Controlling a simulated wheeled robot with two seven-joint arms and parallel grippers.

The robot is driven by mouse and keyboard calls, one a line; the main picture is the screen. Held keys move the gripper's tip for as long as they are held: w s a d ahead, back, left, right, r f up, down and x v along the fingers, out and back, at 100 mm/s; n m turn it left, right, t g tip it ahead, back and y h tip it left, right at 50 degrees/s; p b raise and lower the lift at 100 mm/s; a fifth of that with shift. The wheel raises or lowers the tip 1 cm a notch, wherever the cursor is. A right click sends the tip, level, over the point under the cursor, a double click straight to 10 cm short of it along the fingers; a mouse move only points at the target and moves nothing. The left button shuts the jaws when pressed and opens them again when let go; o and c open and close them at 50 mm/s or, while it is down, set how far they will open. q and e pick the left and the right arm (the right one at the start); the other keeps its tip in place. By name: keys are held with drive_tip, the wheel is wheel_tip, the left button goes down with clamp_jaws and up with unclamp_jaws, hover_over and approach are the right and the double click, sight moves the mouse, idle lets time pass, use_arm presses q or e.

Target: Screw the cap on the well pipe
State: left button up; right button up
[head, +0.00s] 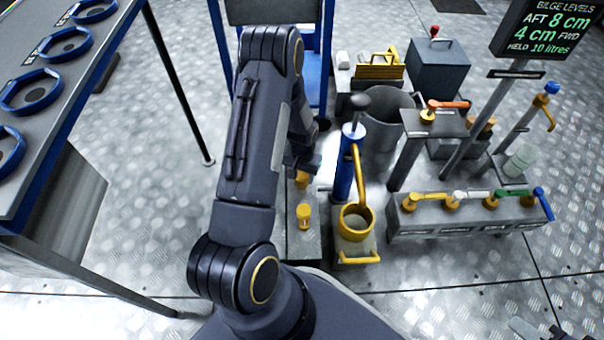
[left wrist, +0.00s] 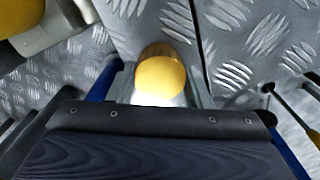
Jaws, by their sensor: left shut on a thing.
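My left gripper (head: 303,166) points down over the back part of a low grey block (head: 301,242). It is shut on a yellow piece, which I take for the cap (head: 302,181); its round yellow end also shows in the left wrist view (left wrist: 160,78). My gripper and forearm partly hide it. A second yellow fitting (head: 304,214) stands on the same block, nearer to me. I cannot tell which part is the well pipe, or whether the cap touches its thread. Dark parts at the bottom right edge may be my right gripper (head: 537,331), mostly cut off.
A blue hand pump (head: 344,172) with a yellow cup (head: 356,222) stands close to the right of the gripper. A manifold with coloured levers (head: 470,217), a grey bucket (head: 385,130) and a bilge-level screen (head: 548,32) are further right. Open plate floor lies left.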

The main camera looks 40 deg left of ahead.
use_arm(q)
drive_tip(key=m, duration=1.1)
drive_tip(key=shift+m, duration=0.4)
drive_tip(key=o, duration=0.9)
drive_tip(key=shift+c, duration=0.2)
